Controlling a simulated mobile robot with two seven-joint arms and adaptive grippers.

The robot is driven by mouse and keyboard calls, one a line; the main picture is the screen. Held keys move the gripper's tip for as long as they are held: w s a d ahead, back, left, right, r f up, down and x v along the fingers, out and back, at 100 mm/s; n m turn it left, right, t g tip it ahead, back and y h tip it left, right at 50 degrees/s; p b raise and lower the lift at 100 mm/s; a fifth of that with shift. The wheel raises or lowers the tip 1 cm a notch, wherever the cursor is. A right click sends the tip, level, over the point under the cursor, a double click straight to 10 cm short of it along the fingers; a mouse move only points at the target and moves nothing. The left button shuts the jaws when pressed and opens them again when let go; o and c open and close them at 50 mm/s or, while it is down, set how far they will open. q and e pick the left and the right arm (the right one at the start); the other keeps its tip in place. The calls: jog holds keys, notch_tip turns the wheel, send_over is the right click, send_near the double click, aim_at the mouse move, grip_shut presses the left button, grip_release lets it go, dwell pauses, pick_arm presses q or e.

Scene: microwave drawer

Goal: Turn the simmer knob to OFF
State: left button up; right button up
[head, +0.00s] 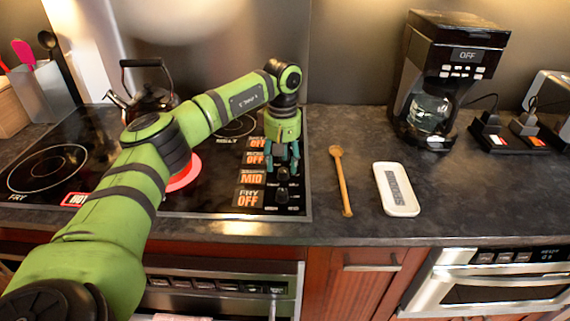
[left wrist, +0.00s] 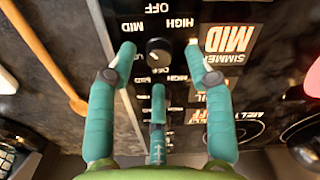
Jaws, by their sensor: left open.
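The simmer knob (left wrist: 158,50) is a small dark round knob on the black cooktop, with OFF, LOW, MID and HIGH printed around it. Beside it, the orange simmer display (head: 251,177) reads MID; it also shows in the left wrist view (left wrist: 232,40). My left gripper (head: 282,167) is open over the knob column, fingers pointing down. In the left wrist view, two teal fingertips stand on either side of the simmer knob, and a third finger is below it in the picture. Contact cannot be told. My right gripper is not in view.
The fry knob (head: 281,195) is close in front, beside a fry display (head: 248,199) reading OFF. A red-lit burner (head: 184,174) and a kettle (head: 151,99) are to the left. A wooden spoon (head: 342,182) and white dish (head: 396,189) lie right of the cooktop.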

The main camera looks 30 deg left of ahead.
aim_at(284, 171)
pick_arm(q)
notch_tip(284, 171, down, 2)
jog(key=shift+w+f, duration=0.1)
jog(key=shift+f, duration=0.5)
jog(key=shift+w, duration=0.1)
jog(key=c, duration=1)
jog(key=shift+f, duration=0.1)
grip_shut()
jog(key=shift+d, duration=0.1)
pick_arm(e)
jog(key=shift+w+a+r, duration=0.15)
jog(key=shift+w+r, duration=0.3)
